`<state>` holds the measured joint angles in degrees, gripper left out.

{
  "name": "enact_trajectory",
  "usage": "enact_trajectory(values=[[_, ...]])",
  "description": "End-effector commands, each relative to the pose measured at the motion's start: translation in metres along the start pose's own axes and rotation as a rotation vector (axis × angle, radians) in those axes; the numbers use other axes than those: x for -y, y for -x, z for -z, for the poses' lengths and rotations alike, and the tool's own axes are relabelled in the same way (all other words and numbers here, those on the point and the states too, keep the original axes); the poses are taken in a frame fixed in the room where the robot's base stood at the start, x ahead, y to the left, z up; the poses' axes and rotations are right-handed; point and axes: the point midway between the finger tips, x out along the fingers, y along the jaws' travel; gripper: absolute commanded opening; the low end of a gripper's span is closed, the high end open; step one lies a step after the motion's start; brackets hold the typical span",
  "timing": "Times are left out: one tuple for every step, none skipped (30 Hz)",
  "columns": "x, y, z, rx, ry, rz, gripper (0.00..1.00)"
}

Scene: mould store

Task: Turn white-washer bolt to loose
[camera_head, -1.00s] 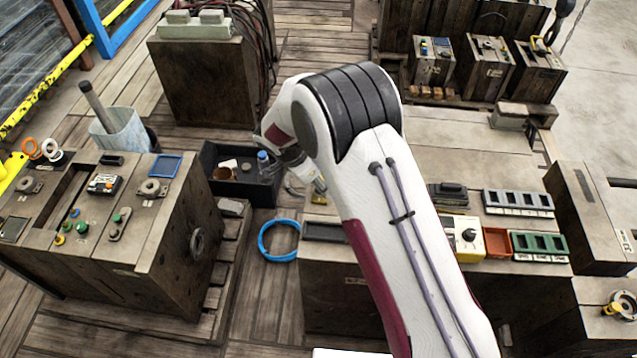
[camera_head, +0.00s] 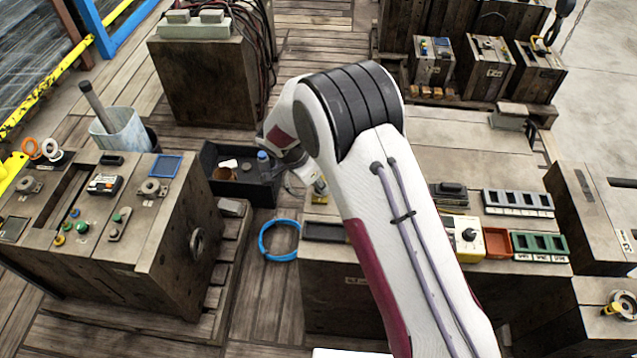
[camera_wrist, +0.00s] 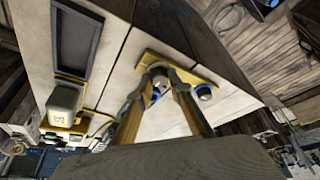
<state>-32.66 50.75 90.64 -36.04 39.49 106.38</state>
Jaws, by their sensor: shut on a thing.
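In the wrist view a yellow bracket plate (camera_wrist: 200,74) is fixed to the pale block top. A bolt with a blue washer (camera_wrist: 204,92) stands on its right part. My gripper (camera_wrist: 160,76) is over the left part of the plate, its two fingers close together and shut on a bolt (camera_wrist: 157,83) that they mostly hide. Blue also shows between the fingers. I cannot make out a white washer. In the head view the yellow bracket (camera_head: 320,192) shows beside my wrist at the block's far left corner; my fingers are hard to see there.
A dark recessed tray (camera_wrist: 77,42) and a yellow-based box with a pale top (camera_wrist: 64,103) lie left of the bracket. In the head view a black bin (camera_head: 238,188) stands past the block's left edge, with a blue ring (camera_head: 264,243) on the floor.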

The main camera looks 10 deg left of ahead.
Motion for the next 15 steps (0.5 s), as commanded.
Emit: enact_trajectory(values=[[0.0, 0.0001, 0.0003, 0.0, 0.015, 0.007, 0.0], [-0.0003, 0.0001, 0.0002, 0.0, 0.026, 0.011, 0.0], [-0.0005, 0.0001, 0.0003, 0.0, 0.042, 0.018, 0.0], [-0.0004, 0.0001, 0.0004, 0.0, 0.055, 0.024, 0.0], [-0.0006, 0.0002, 0.0006, 0.0, 0.072, 0.03, 0.0], [-0.0011, 0.0001, 0.0008, 0.0, 0.094, 0.038, 0.0], [-0.001, 0.0003, 0.0008, 0.0, 0.111, 0.047, 0.0], [-0.0012, 0.0003, 0.001, 0.0, 0.13, 0.054, 0.0], [-0.0016, 0.0001, 0.001, 0.0, 0.157, 0.066, 0.0], [-0.0019, 0.0, 0.0011, 0.0, 0.18, 0.074, 0.0], [-0.0019, 0.0, 0.001, 0.0, 0.201, 0.084, 0.0], [-0.0025, -0.0001, 0.0011, 0.0, 0.233, 0.096, 0.0], [-0.0023, 0.0, 0.0012, 0.0, 0.257, 0.107, 0.0], [-0.0024, 0.0002, 0.0013, 0.0, 0.282, 0.117, 0.0], [-0.0028, 0.0, 0.0012, 0.0, 0.317, 0.132, 0.0]])
